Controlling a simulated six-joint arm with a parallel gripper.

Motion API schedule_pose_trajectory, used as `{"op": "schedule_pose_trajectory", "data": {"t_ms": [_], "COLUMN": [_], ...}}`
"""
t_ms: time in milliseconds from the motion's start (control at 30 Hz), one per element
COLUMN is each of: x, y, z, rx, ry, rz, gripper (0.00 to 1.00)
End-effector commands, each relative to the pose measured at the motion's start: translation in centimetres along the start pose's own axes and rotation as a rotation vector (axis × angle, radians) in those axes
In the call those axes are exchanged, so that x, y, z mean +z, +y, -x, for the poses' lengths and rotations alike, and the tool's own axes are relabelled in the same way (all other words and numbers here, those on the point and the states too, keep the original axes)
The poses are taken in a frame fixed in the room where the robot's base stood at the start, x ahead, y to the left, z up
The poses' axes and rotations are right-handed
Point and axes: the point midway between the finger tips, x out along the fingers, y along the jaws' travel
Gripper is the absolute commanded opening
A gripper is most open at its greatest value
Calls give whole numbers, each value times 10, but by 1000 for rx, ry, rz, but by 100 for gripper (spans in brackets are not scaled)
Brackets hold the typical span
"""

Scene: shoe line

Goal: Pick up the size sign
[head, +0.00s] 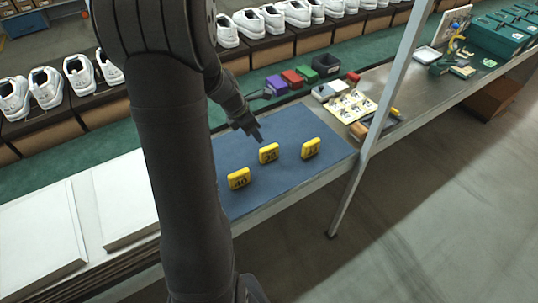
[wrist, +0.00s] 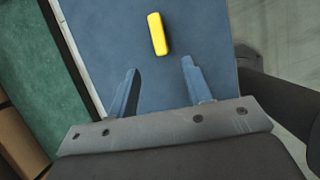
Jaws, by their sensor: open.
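Three yellow size signs with dark markings stand on a blue mat (head: 255,195) in the head view: a left one (head: 238,179), a middle one (head: 268,153) and a right one (head: 311,148). Their markings are too small to read surely. My gripper (head: 257,138) is above the mat, close to the middle sign. In the wrist view one yellow sign (wrist: 157,34) shows from above, beyond my open fingers (wrist: 160,68) and roughly in line with the gap. Nothing is between the fingers. The wrist view does not show which sign this is.
White shoes (head: 45,88) on boxes line the far side of a green strip. Small coloured blocks (head: 291,79) and a tray of parts (head: 351,107) sit behind and right of the mat. A grey post (head: 385,110) rises at the mat's right. White panels (head: 113,198) lie left.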

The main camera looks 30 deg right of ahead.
Motion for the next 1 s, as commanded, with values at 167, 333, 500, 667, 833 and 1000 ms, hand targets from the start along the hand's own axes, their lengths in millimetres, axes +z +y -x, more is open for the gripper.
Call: {"op": "schedule_pose_trajectory", "data": {"t_ms": [167,333,500,667,833,1000], "x": [0,1,1,1,4,7], "y": [-1,-1,0,0,1,1], "z": [-38,-70,-91,-99,-118,-140], "rx": [-4,-4,-1,-2,-3,-3], "ry": [2,2,1,1,2,2], "rz": [-2,-4,-5,-5,-5,-6], "gripper": [45,45,45,45,45,45]}}
